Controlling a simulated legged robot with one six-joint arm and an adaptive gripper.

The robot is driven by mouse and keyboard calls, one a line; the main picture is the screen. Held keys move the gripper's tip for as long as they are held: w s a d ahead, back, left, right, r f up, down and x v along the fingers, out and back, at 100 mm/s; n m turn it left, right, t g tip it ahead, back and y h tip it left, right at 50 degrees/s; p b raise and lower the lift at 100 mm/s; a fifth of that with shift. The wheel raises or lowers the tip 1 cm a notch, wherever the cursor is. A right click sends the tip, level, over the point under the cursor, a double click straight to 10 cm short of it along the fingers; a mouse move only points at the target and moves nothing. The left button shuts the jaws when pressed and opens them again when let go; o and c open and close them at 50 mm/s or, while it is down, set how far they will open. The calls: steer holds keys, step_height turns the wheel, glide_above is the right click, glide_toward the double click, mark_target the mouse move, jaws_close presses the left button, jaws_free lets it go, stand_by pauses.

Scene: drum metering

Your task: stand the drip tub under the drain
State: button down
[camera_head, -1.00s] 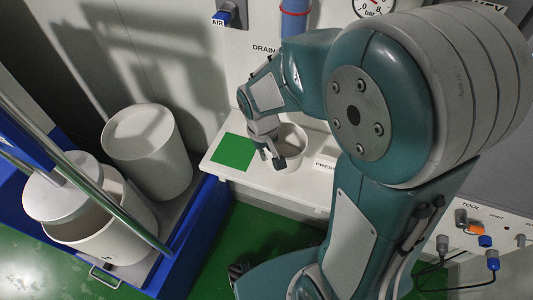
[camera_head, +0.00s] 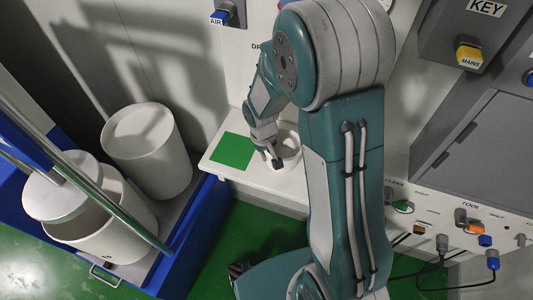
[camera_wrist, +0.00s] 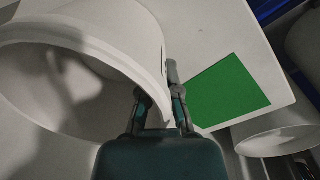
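The drip tub (camera_head: 287,153) is a white, open-topped round tub at the white shelf, right of the green square (camera_head: 232,150). My gripper (camera_head: 268,155) is at its left side. In the wrist view, the fingers of my gripper (camera_wrist: 160,103) straddle the wall of the drip tub (camera_wrist: 110,22), one inside and one outside, and look closed on it. The tub's base is hidden, so I cannot tell whether it touches the shelf. The drain outlet is hidden behind my arm; only part of its label (camera_head: 256,46) shows on the wall panel.
A blue cart (camera_head: 185,245) at the left carries two large white drums, one (camera_head: 148,150) behind the other (camera_head: 85,215). A metal bar crosses in front. A control panel with connectors (camera_head: 470,220) and cables is at the right. The shelf (camera_head: 265,182) is bare around the green square.

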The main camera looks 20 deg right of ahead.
steer(key=c, duration=1.2)
jaws_free()
steer(key=shift+a+f, duration=0.1)
steer(key=o, duration=0.4)
